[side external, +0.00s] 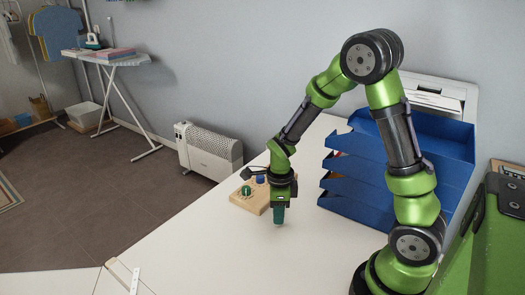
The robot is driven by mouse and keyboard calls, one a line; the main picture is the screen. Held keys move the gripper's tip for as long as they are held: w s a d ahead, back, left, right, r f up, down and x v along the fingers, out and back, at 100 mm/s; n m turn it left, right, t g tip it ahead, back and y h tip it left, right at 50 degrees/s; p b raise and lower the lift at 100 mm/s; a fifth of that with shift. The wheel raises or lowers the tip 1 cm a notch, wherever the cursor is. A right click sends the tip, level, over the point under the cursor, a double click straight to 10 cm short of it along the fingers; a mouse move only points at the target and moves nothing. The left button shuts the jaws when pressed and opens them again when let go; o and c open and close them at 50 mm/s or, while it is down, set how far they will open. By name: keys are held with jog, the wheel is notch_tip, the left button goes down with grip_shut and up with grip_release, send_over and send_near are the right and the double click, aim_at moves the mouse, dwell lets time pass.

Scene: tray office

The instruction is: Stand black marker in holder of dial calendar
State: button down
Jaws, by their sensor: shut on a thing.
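The dial calendar (238,199) is a light wooden block with a green round dial and a blue part on top. It lies on the white table, left of the blue letter trays. My gripper (279,218) points down just right of the calendar, low over the table. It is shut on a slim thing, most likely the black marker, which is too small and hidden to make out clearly. No marker shows elsewhere on the table. The calendar's holder cannot be made out, as my gripper covers the block's right end.
Blue stacked letter trays (345,196) stand close to the right of my gripper. A white heater (208,150) stands on the floor beyond the table.

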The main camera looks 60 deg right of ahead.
jog(key=r, duration=0.9)
jog(key=shift+d, duration=0.4)
jog(key=shift+w+d+f, duration=0.65)
jog(key=shift+w+d, duration=0.7)
jog(key=shift+d, duration=0.35)
jog(key=shift+w+d+f, duration=0.6)
jog(key=shift+w+d, duration=0.7)
jog(key=shift+d, duration=0.45)
jog(key=shift+w+d+f, duration=0.65)
jog(key=shift+w+d, duration=0.7)
jog(key=shift+d, duration=0.35)
jog(key=shift+f, duration=1.65)
jog(key=c, duration=0.6)
grip_release()
jog(key=shift+s+a+f, duration=0.1)
jog(key=shift+a, duration=0.1)
jog(key=shift+o, duration=0.2)
jog(key=shift+d+r, duration=0.15)
jog(key=shift+r, duration=4.05)
